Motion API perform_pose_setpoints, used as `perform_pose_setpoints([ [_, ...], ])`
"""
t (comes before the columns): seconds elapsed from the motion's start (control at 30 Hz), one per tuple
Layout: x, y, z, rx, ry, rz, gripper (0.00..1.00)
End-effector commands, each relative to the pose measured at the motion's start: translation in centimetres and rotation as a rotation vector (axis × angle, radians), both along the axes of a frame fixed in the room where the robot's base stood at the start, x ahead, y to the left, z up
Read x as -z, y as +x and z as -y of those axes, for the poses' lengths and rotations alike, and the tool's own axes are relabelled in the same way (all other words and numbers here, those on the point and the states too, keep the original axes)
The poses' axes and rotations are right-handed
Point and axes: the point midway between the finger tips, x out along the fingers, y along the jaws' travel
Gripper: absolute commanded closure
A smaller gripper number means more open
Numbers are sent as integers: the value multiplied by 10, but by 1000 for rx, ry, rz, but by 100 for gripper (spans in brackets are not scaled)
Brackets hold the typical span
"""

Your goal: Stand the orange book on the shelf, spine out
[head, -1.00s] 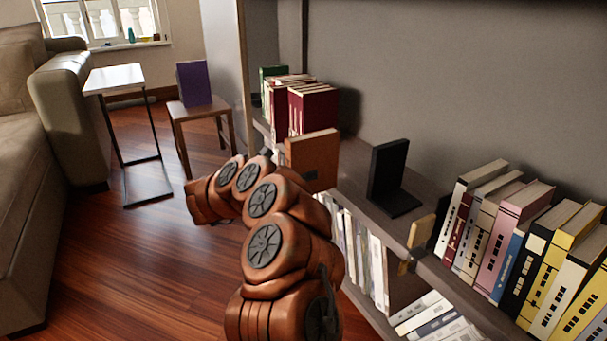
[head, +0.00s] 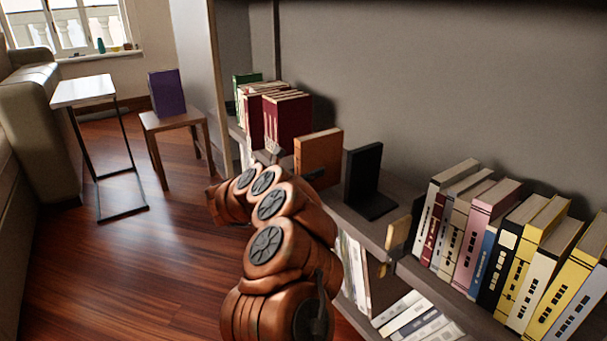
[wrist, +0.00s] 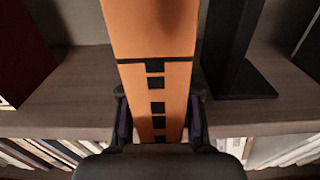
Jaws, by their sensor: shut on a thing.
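The orange book (head: 318,155) is upright, held by my gripper at the shelf between the dark red books and the black bookend. In the wrist view the orange book (wrist: 153,40) shows its spine with black marks towards the camera. My gripper (wrist: 160,118) is shut on the lower part of the spine, one finger on each side. The shelf board (wrist: 75,100) lies behind and around the book's lower part. The book's bottom edge is hidden by the gripper, so I cannot tell whether it rests on the board.
The black bookend (head: 364,180) stands just right of the orange book. Dark red books (head: 285,115) stand to its left, with a gap. Several books (head: 480,235) stand farther right. A purple book (head: 167,93) stands on a small wooden stool (head: 175,122). More books fill the lower shelf.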

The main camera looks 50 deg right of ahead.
Motion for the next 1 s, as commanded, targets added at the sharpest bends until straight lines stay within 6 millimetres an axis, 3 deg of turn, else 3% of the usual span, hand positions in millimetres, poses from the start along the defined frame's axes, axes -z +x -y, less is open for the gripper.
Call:
perform_pose_setpoints([
  [0.7, 2, -20, 72, 1, -1, 2, 100],
  [1.0, 7, -25, 87, 1, -2, 0, 100],
])
